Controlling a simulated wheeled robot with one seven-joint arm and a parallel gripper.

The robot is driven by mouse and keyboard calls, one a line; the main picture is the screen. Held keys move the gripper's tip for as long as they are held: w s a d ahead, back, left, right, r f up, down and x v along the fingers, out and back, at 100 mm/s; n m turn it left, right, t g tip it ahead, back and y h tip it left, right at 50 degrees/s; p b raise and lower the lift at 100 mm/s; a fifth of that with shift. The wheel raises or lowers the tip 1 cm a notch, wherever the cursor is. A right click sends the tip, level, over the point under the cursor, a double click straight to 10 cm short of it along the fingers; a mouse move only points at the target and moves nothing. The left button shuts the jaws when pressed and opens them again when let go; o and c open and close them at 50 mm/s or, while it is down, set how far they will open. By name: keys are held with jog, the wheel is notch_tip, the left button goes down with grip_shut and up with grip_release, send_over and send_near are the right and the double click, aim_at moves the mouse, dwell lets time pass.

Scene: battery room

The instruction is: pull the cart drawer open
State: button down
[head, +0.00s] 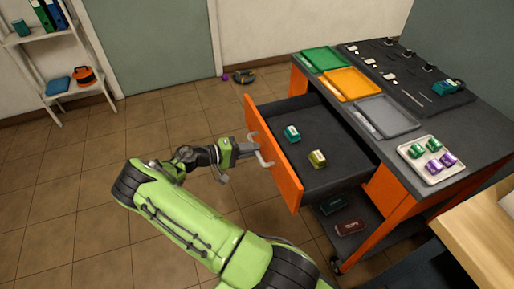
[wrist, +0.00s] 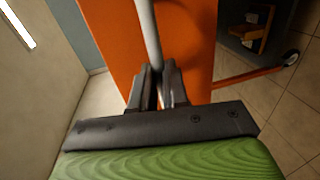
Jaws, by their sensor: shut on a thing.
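The cart drawer (head: 273,150) has an orange front and a dark inside, and it stands pulled well out of the cart (head: 398,195). A teal-green battery (head: 292,133) and a yellow-green battery (head: 317,159) lie in it. The grey bar handle (head: 264,158) is on the drawer's front. My gripper (head: 255,146) is at the handle. In the wrist view, my gripper (wrist: 159,88) has its two dark fingers closed around the handle bar (wrist: 149,35), with the orange drawer front (wrist: 190,50) just behind. The fingers hide part of the bar.
Green, orange and grey trays (head: 385,117) and a pale tray of small batteries (head: 429,178) stand on the cart top. A lower shelf (head: 345,222) holds dark boxes. A wooden table (head: 480,235) is at lower right.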

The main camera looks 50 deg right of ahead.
jog(key=shift+a, duration=0.1)
jog(key=c, duration=1.1)
grip_release()
jog(key=p+v, duration=0.2)
jog(key=v, duration=1.3)
jog(key=shift+w+a+p, duration=0.25)
jog(key=shift+a+p, duration=0.05)
